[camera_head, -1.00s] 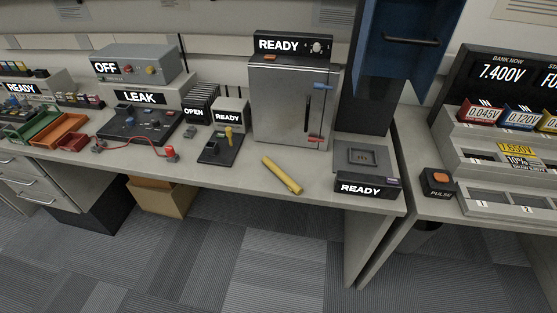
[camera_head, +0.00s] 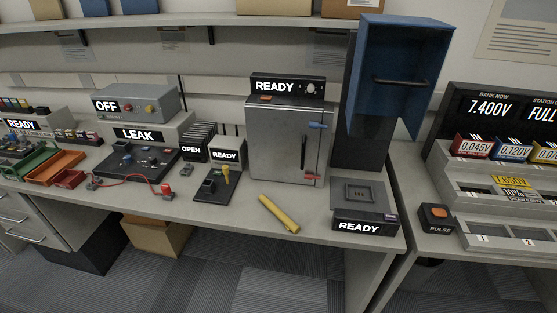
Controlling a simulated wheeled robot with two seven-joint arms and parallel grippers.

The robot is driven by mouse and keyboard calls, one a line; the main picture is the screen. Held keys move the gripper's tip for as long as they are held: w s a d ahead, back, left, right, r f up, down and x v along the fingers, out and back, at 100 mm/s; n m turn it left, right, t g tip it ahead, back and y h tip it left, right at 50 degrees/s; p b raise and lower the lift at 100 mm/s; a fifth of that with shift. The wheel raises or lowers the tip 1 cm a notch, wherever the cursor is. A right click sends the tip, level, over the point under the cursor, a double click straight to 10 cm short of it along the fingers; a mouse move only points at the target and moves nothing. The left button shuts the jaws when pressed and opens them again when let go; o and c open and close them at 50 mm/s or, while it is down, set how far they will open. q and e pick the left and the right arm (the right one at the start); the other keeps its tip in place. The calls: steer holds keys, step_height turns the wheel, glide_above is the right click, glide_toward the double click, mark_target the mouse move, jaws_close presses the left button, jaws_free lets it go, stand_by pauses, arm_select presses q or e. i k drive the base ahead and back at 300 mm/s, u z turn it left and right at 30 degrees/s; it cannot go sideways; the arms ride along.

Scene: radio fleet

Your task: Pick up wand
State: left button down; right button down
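A yellow rod (camera_head: 278,213), which looks like the wand, lies flat and slantwise on the grey workbench (camera_head: 240,222), close to the front edge. It is in front of the silver box with the READY panel (camera_head: 272,145), with a small gap between them. Nothing covers it. Neither of my grippers is in view.
A black stand with a yellow-topped part (camera_head: 218,185) is left of the rod. A low READY unit (camera_head: 362,222) is at the right. A blue bin (camera_head: 395,75) hangs above it. Orange (camera_head: 56,167) and green trays sit far left. Floor in front is clear.

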mark_target(290, 225)
steer(key=z, duration=1.6)
steer(key=k, duration=1.1)
steer(key=u, duration=1.9)
steer(key=i, duration=0.5)
